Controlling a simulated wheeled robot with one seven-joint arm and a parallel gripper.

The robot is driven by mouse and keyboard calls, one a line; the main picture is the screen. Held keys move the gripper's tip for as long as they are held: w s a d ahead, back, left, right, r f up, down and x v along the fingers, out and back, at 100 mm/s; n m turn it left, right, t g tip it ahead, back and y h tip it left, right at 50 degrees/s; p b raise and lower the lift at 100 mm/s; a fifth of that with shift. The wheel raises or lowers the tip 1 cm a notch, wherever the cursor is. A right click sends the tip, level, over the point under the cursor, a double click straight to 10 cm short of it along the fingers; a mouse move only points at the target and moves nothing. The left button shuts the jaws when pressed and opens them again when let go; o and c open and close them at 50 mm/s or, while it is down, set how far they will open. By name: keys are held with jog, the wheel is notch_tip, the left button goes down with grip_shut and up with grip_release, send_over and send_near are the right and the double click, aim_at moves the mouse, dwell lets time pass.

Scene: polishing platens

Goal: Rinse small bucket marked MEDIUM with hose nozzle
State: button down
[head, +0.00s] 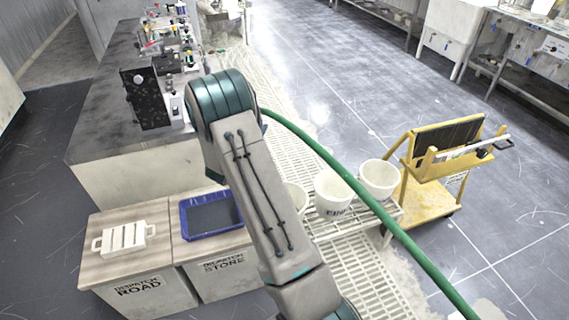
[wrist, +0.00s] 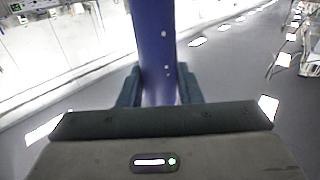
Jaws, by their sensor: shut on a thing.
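Three small white buckets stand in a row on a low slatted rack in the head view: a left bucket (head: 298,196) partly hidden by my arm, a middle bucket (head: 333,188) and a right bucket (head: 379,177). A green hose (head: 333,163) runs from behind my arm to the lower right, passing in front of the middle and right buckets. In the wrist view my gripper (wrist: 159,88) is shut on an upright blue cylindrical thing (wrist: 154,40), apparently the hose nozzle. My gripper is hidden in the head view.
A yellow cart (head: 432,190) stands right of the buckets. Left are crates marked DISPATCH ROAD (head: 140,293) and DISPATCH STORE (head: 222,265), with a white slatted tray (head: 124,238) and a blue tray (head: 184,222) on top. A grey bench (head: 100,135) stands behind.

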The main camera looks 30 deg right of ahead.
jog(key=s+d+f+m+g+h+b, duration=0.2)
jog(key=d+f+m+g+h+b, duration=0.1)
jog(key=d+f+m+g+b, duration=0.75)
jog(key=s+a+n+b, duration=0.1)
jog(key=s+a, duration=0.2)
jog(key=s, duration=0.7)
jog(key=s+a+n+b, duration=0.1)
jog(key=s+a, duration=0.2)
jog(key=s, duration=0.7)
jog(key=shift+s+f+n+g+b, duration=0.25)
jog(key=shift+f+n+g+b, duration=0.1)
jog(key=shift+f, duration=0.1)
